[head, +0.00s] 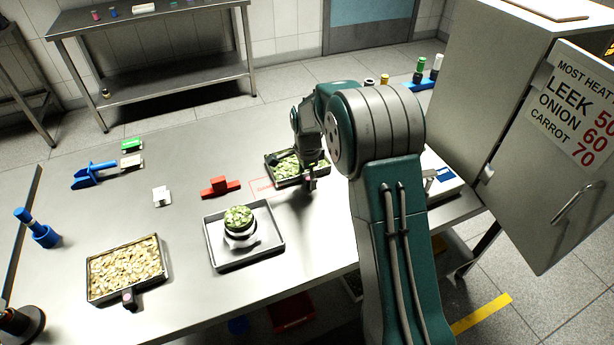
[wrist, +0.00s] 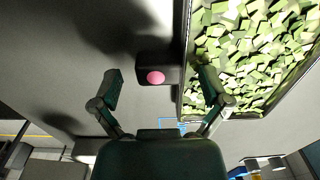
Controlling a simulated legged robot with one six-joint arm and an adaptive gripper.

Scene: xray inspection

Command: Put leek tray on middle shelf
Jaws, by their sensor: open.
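The leek tray (head: 270,171) is a dark-rimmed tray of chopped green pieces on the metal table, just left of my arm. Its left rim (wrist: 182,105) fills the right side of the wrist view. A dark handle block with a pink round end (wrist: 156,77) sticks out from that rim. In the wrist view my gripper (wrist: 159,84) is open, with one finger on each side of the handle block; contact cannot be told. The middle shelf is not visible.
A grey cabinet (head: 490,90) with a heat sign (head: 578,115) stands at the right. A tray (head: 214,243) with a bowl of green pieces (head: 239,222), a tray of pale pieces (head: 127,250), a red block (head: 220,188) and a blue holder (head: 92,174) sit on the table.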

